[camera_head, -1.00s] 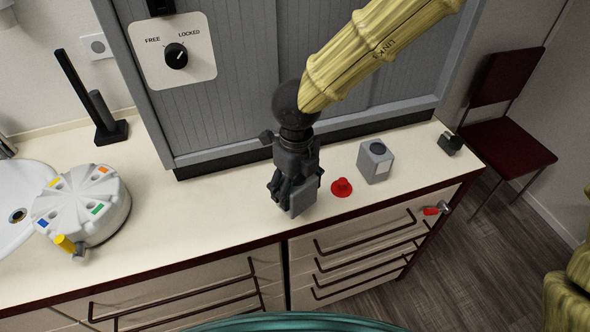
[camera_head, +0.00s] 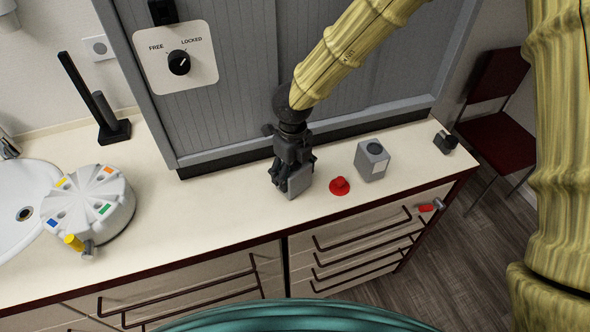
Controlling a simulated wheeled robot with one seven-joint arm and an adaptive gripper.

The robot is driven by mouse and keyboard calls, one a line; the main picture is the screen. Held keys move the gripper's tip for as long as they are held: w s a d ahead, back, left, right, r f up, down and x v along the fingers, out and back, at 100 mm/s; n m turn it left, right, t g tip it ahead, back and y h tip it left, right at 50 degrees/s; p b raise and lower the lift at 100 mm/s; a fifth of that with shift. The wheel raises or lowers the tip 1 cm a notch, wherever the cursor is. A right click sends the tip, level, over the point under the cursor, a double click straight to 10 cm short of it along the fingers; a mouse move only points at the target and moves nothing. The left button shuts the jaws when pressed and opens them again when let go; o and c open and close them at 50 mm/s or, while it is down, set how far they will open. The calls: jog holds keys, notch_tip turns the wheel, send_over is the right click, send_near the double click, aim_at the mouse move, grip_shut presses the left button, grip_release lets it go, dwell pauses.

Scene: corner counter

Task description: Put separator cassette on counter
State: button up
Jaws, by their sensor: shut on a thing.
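My gripper (camera_head: 290,173) points down over the middle of the counter (camera_head: 225,208), in front of the grey shutter. It is shut on a small grey block, the separator cassette (camera_head: 299,181). The fingers hide part of the cassette. Its lower end is at or just above the counter top; I cannot tell whether it touches. The counter is cream with a dark red front edge.
A red knob-like piece (camera_head: 340,186) and a grey box with a round top opening (camera_head: 373,160) stand close right of my gripper. A white round device (camera_head: 95,203) stands left, beside the sink (camera_head: 26,198). The counter between device and gripper is clear.

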jog(key=shift+f, duration=0.2)
jog(key=o, duration=1.4)
jog(key=shift+c, duration=0.2)
notch_tip(320, 180, up, 12)
jog(key=shift+r+b, duration=0.2)
jog(key=shift+b, duration=0.75)
